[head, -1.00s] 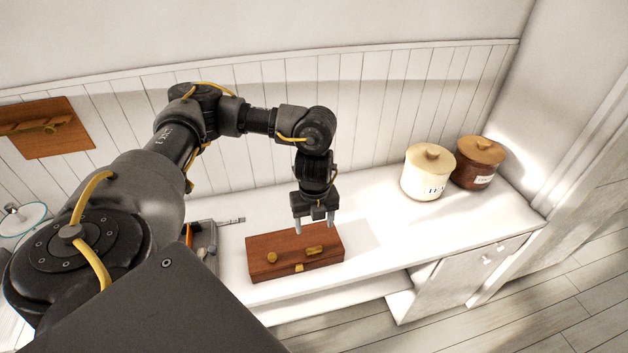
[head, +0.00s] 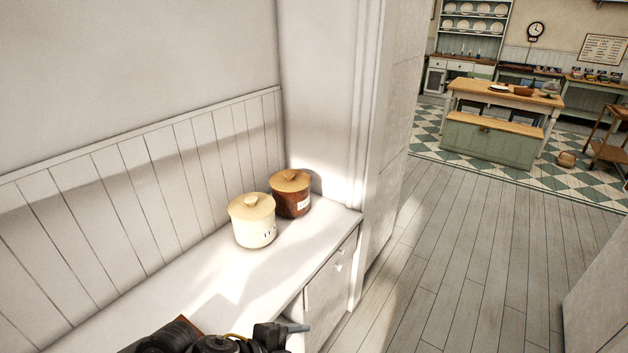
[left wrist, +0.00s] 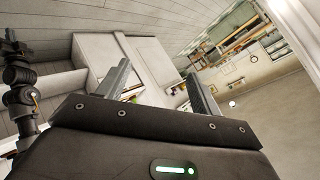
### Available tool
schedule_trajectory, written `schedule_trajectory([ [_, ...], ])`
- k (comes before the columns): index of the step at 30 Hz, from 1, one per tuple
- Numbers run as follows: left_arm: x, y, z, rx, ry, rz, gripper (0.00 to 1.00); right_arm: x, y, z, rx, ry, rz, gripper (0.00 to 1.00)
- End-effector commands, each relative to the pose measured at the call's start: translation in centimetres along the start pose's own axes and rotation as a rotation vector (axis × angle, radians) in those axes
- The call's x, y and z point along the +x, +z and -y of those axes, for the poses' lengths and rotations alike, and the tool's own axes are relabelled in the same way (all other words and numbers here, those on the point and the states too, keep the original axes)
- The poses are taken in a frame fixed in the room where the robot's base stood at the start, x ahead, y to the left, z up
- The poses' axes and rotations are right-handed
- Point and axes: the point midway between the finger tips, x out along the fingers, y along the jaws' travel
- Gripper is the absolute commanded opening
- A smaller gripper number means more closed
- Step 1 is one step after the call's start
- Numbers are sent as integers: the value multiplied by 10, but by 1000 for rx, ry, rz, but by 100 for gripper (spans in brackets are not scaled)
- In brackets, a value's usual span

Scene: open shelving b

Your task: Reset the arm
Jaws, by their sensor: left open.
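My left gripper (head: 296,328) shows only in part at the bottom edge of the head view, beside the front edge of the white counter. In the left wrist view its two fingers (left wrist: 160,88) stand wide apart with nothing between them. Most of the left arm is below the head picture.
A cream canister (head: 253,222) and a brown canister (head: 291,196), both with wooden lids, stand at the far end of the white counter (head: 205,275). Open wooden floor (head: 440,250) lies to the right. A green-based kitchen island (head: 490,140) stands far back.

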Motion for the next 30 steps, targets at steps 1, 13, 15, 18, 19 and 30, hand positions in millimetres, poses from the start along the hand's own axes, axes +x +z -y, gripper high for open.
schedule_trajectory([
  [1,-1,-9,-2,-118,-59,4,65,0,0,0,0,0,0,0],
  [13,-76,84,-82,-1064,-268,448,65,0,0,0,0,0,0,0],
  [15,-92,97,-108,-1173,-260,528,65,0,0,0,0,0,0,0],
  [18,-113,109,-142,-1300,-245,624,65,0,0,0,0,0,0,0],
  [19,-119,112,-151,-1334,-240,650,65,0,0,0,0,0,0,0],
  [30,-115,154,-239,-1535,-178,832,65,9,1,-1,-1,1,0,0],
])
